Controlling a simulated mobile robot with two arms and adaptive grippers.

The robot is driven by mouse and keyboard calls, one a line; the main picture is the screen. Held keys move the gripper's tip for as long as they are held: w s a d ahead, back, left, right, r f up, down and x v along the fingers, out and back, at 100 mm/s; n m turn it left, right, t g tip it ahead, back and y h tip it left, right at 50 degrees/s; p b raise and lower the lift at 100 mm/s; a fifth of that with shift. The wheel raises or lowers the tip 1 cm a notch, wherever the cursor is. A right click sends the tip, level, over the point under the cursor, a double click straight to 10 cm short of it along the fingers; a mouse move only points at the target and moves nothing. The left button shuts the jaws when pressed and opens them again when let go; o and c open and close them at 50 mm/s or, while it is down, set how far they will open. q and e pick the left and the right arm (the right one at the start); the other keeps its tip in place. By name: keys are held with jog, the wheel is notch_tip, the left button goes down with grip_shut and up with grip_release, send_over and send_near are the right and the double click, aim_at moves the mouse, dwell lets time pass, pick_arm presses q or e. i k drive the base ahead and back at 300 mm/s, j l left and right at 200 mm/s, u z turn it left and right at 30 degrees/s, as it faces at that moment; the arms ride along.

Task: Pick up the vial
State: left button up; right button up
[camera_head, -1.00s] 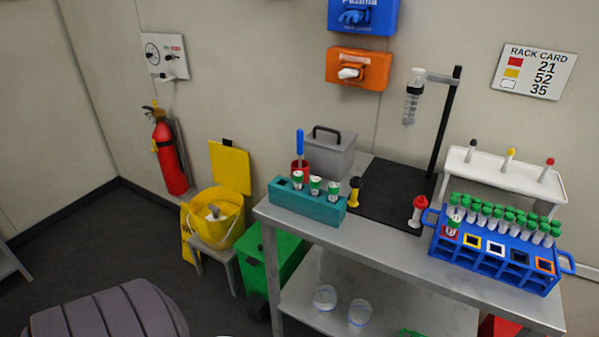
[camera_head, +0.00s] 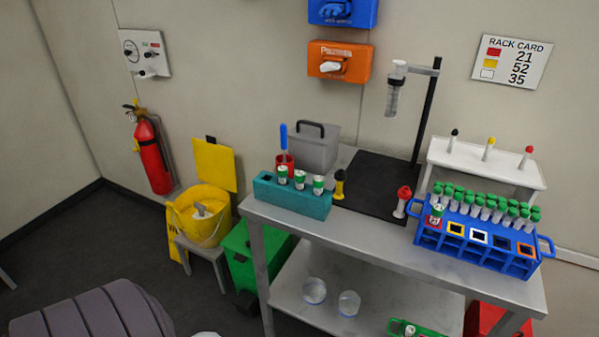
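Several green-capped vials are in view, and I cannot tell which one is meant. Three vials (camera_head: 300,180) stand upright in a teal rack (camera_head: 292,198) at the left end of the steel table. A blue rack (camera_head: 470,257) on the right holds several green-capped tubes (camera_head: 489,206) at its back and one vial (camera_head: 437,216) in its red-marked front slot. Another white-and-green top (camera_head: 409,330) shows in a green holder (camera_head: 425,332) on the lower shelf, partly cut off by the frame. Neither of my grippers is in view.
The steel table (camera_head: 385,245) has a bare front strip. A black stand base (camera_head: 372,200) with a pole, yellow and red stoppers (camera_head: 403,201), a grey box (camera_head: 315,150) and a white stand (camera_head: 487,165) occupy its back. A green bin (camera_head: 250,265) and yellow bucket (camera_head: 202,220) are left.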

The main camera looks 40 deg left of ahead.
aim_at(282, 170)
jog(key=u, duration=1.45)
